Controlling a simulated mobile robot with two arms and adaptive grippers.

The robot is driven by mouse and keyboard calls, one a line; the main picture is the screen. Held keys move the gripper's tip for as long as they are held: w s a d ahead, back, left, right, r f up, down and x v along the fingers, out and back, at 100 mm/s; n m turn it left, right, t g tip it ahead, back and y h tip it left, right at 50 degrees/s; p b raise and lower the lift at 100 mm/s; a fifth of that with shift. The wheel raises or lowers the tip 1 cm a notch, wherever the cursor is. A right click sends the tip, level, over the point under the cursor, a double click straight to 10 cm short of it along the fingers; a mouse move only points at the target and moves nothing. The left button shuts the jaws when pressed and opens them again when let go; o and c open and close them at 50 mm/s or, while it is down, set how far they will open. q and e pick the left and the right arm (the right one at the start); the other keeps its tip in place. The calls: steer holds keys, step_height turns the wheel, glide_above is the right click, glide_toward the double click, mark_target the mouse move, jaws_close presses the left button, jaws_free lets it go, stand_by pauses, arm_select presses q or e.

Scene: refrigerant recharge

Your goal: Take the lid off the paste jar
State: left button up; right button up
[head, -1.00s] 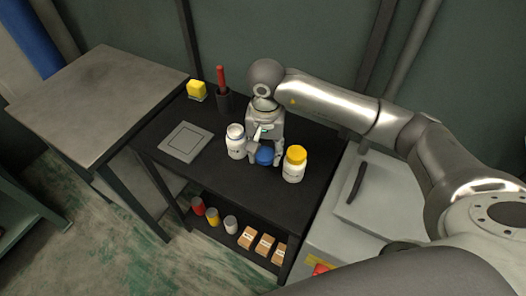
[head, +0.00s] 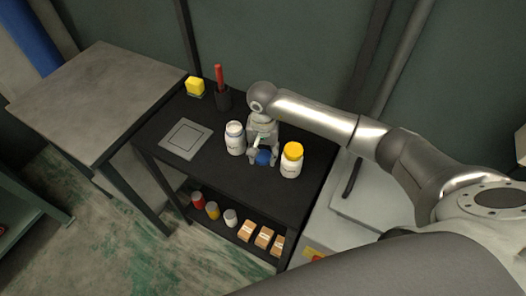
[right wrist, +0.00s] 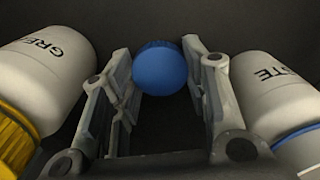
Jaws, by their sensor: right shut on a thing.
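The paste jar (head: 235,138) is white and stands upright on the black table, with no blue lid on its pale top. It also shows at the right of the right wrist view (right wrist: 285,95), with part of its label readable. My right gripper (head: 263,158) is between the paste jar and the yellow-lidded jar. It is shut on the round blue lid (right wrist: 160,70), which also shows in the head view (head: 263,157). The lid is low at the tabletop; I cannot tell if it touches. My left gripper is not in view.
The white grease jar with a yellow lid (head: 291,160) stands close to the right of my gripper. A grey square plate (head: 186,139), a yellow block (head: 195,86) and a dark holder with a red handle (head: 222,97) are on the table. Tins and boxes sit on the lower shelf.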

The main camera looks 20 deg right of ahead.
steer(key=shift+f, duration=0.15)
steer(key=o, duration=1.1)
steer(key=shift+o, duration=0.2)
